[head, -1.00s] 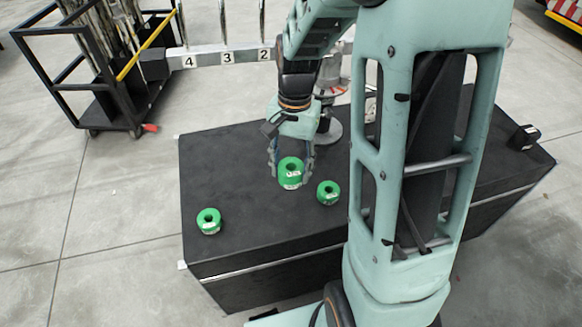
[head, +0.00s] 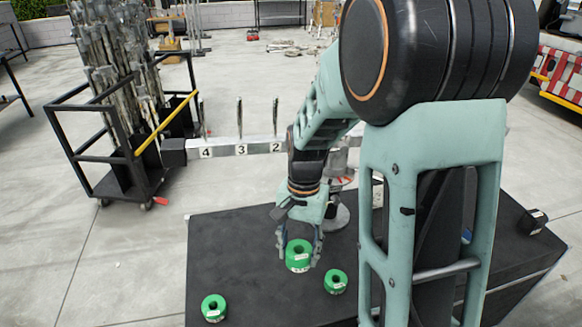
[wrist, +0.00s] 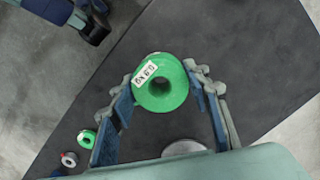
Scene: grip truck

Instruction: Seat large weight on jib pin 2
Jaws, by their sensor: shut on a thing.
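The large green weight (head: 298,257), with a centre hole and a white label, is between the fingers of my gripper (head: 299,251), which is shut on it. In the wrist view the weight (wrist: 176,99) is upright, its hole facing the camera, with a finger on each side. It is over the black case top; I cannot tell whether it touches. Jib pin 2 (head: 275,118) is a thin upright metal rod above the label 2 on the jib bar (head: 222,149). It is bare and stands behind and left of my gripper.
Two smaller green weights (head: 335,281) (head: 214,308) stand on the black case (head: 245,235). Pins 3 (head: 239,118) and 4 (head: 202,118) are bare. A black cart (head: 125,180) with metal stands is at left. A grey round base (head: 338,217) stands behind my gripper.

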